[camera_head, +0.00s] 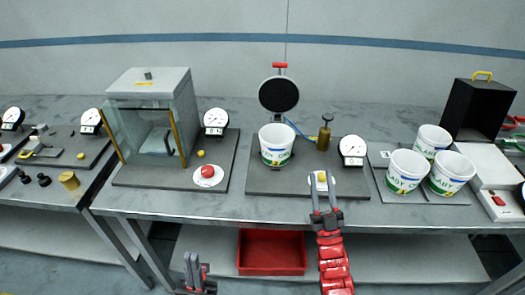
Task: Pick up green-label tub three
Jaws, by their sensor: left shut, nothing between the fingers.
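Three white tubs with green lettering and blue and yellow bands stand grouped on a grey mat at the right: a back tub (433,139), a front left tub (406,171) and a front right tub (451,174). A similar tub (275,146) stands on the middle station. I cannot tell which is number three. My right gripper (323,182) is open and empty at the table's front edge, left of the grouped tubs. My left gripper (195,262) is shut and empty, low in front of the table, far from the tubs.
The middle station has a round black lid (279,95), a brass cylinder (324,138) and a dial (352,148). A glass-sided box (149,130) stands left. A black case (478,108) stands behind the tubs at right. A red bin (271,252) sits on the lower shelf.

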